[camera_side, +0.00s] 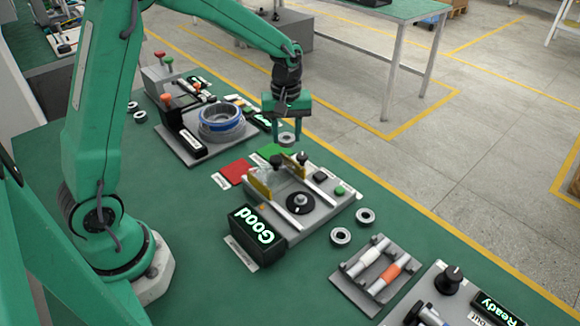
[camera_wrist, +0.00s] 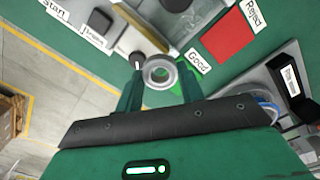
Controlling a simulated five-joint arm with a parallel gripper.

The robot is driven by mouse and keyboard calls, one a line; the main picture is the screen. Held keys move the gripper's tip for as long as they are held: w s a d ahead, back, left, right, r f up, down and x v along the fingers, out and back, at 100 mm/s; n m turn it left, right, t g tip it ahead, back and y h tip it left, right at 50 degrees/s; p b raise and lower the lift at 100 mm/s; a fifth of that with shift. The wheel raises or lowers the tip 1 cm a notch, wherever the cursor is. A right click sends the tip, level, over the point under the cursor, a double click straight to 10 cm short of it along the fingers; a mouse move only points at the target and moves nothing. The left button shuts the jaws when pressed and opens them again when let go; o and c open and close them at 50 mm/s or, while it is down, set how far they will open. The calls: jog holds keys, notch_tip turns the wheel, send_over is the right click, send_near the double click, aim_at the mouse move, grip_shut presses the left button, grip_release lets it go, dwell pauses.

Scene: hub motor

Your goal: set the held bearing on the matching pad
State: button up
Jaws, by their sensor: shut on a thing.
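My gripper (camera_side: 288,137) is shut on a grey ring-shaped bearing (camera_side: 287,134). In the wrist view the bearing (camera_wrist: 160,61) sits between the two fingers, its hole facing the camera. In the side view it appears just behind the green pad (camera_side: 271,152); whether it touches anything below is unclear. The red pad (camera_side: 236,172) lies left of the green one; it also shows in the wrist view (camera_wrist: 227,36), by the "Reject" label (camera_wrist: 255,12). The "Good" label (camera_wrist: 198,62) is beside the bearing. A display (camera_side: 257,228) on the bench reads "Good".
A test fixture (camera_side: 315,213) with yellow jaws stands in front of the pads. A station with a blue-rimmed hub (camera_side: 221,122) stands behind left. Loose bearings (camera_side: 341,236) lie right of the fixture. A rack with white and orange rods (camera_side: 375,268) stands farther right.

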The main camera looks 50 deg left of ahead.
send_over(275, 152)
notch_tip(275, 152, down, 5)
jog(key=shift+a+f, duration=0.15)
jog(key=shift+f, duration=0.05)
jog(key=shift+f, duration=0.15)
jog(key=shift+f, duration=1.9)
jog(key=shift+f, duration=0.1)
jog(key=o, duration=1.1)
notch_tip(275, 152, up, 12)
jog(key=shift+r, duration=0.15)
